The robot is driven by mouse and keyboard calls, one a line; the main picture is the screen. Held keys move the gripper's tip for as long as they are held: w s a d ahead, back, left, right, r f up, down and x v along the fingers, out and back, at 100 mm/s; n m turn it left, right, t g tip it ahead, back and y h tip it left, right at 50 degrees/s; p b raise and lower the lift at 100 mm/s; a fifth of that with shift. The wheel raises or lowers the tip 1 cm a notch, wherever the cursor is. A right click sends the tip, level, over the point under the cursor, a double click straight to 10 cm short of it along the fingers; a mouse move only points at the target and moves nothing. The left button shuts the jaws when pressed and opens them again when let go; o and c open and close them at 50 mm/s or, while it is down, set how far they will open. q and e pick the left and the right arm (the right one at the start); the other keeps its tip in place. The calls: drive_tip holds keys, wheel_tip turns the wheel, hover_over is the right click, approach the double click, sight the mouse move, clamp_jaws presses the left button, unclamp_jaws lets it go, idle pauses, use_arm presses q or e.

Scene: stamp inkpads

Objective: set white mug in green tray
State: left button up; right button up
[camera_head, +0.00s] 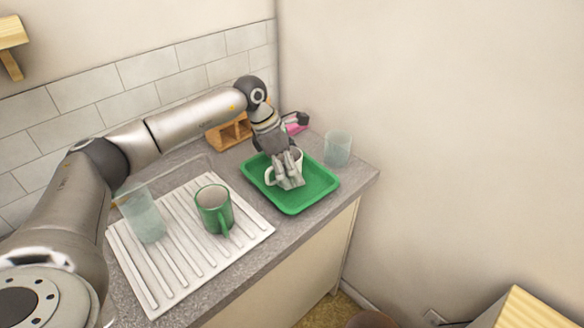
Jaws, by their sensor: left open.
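I cannot tell whether the fingers touch the mug. The tray's rim is visible on most sides, and its right half is bare. My right gripper does not show.
A green mug (213,209) and a clear glass (143,216) stand on the white drainboard (172,279). Another glass (338,149) stands behind the tray's right side. A wooden rack (228,133) is at the back wall. The counter ends close to the tray's right.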

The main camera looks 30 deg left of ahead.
use_arm(q)
drive_tip(key=b+v, duration=0.1)
drive_tip(key=v, duration=1)
drive_tip(key=shift+r, duration=0.35)
drive_tip(key=shift+a, duration=0.1)
idle(1.4)
